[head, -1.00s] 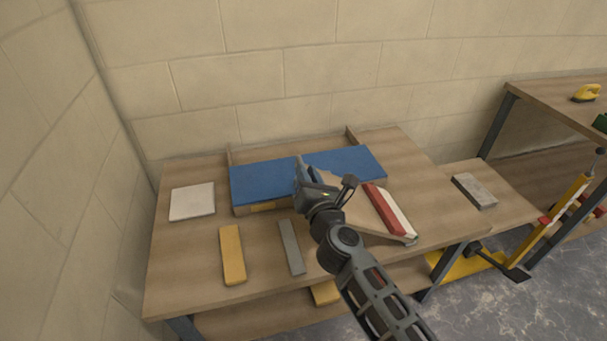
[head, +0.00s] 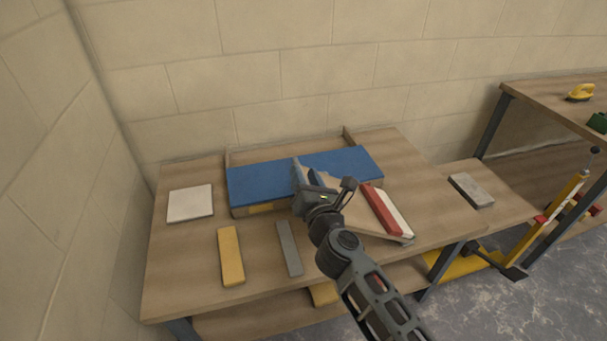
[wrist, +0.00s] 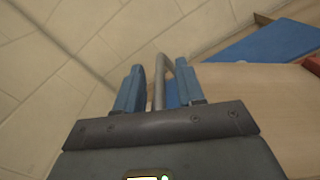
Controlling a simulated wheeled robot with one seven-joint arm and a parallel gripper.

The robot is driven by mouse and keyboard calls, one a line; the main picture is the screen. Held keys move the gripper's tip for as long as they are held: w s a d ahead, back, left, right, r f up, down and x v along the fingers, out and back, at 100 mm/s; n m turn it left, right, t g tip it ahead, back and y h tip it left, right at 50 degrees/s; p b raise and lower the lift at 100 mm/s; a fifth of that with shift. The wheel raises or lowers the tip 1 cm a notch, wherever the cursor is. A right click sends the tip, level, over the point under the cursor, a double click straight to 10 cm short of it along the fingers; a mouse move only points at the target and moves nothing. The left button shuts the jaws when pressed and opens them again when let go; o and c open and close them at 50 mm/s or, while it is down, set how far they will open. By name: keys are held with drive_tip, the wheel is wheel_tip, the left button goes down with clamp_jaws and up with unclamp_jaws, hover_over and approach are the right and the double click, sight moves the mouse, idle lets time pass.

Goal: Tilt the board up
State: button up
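A tan board (head: 353,213) lies on the workbench right of my gripper. Its far corner overlaps the blue slab in the head view, and it looks slightly raised there, though its exact tilt is unclear. It also fills the right of the wrist view (wrist: 260,105). My gripper (head: 299,172) is at the board's left end. In the wrist view its blue fingers (wrist: 160,88) stand apart, with a thin grey bar (wrist: 160,72), like a handle, between them. I cannot see firm contact, and where the bar joins is hidden.
A blue slab (head: 260,184) lies along the back. A red strip (head: 379,209) and a white strip (head: 398,217) are at the board's right edge. A white tile (head: 190,203), a yellow bar (head: 231,256) and a grey bar (head: 290,249) lie left. A grey block (head: 470,190) is on the right.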

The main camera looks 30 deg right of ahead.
drive_tip(key=b+v, duration=0.1)
drive_tip(key=v, duration=0.6)
drive_tip(key=shift+r, duration=0.15)
drive_tip(key=shift+s, duration=0.15)
drive_tip(key=s+a+n+y, duration=0.2)
drive_tip(key=s+a+n, duration=0.1)
drive_tip(key=s+n, duration=1.8)
drive_tip(key=s+a+r+n+g+y, duration=0.1)
drive_tip(key=s+a+r+n, duration=0.1)
drive_tip(key=s+n, duration=0.6)
drive_tip(key=s+a+r+n+g+y, duration=0.1)
drive_tip(key=s+r+n, duration=0.3)
drive_tip(key=s+n, duration=0.5)
drive_tip(key=shift+s+a+n+y, duration=0.15)
drive_tip(key=shift+a+n+y, duration=0.6)
drive_tip(key=shift+n, duration=2.55)
